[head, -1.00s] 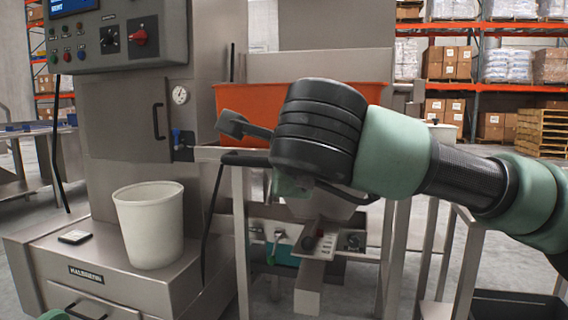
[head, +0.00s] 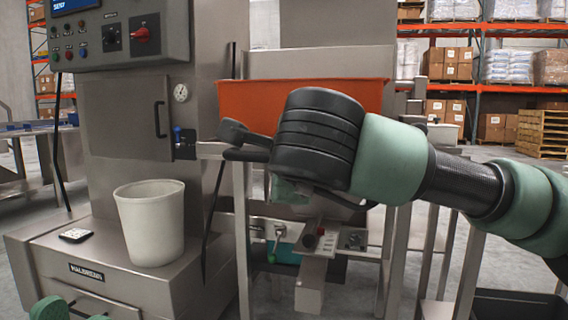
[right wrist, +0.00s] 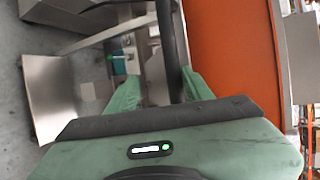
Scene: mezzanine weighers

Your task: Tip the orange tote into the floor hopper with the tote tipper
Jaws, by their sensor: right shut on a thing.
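The orange tote (head: 300,100) sits upright in the steel tipper frame (head: 240,210) at the middle of the head view; my right wrist hides its lower middle. Its orange wall also fills the right of the right wrist view (right wrist: 238,55). A black bar (head: 240,155) runs across the frame's front below the tote. My right gripper (right wrist: 162,80) is shut on this black bar (right wrist: 171,45), which passes between its green fingers. In the head view the fingers are mostly hidden behind the wrist. I cannot make out the floor hopper.
A control panel (head: 118,38) with knobs and buttons tops the steel cabinet at left. A white bucket (head: 150,225) and a small dark device (head: 75,235) stand on the cabinet's base. Steel rails (head: 470,260) stand at right. Pallet racks (head: 490,85) are behind.

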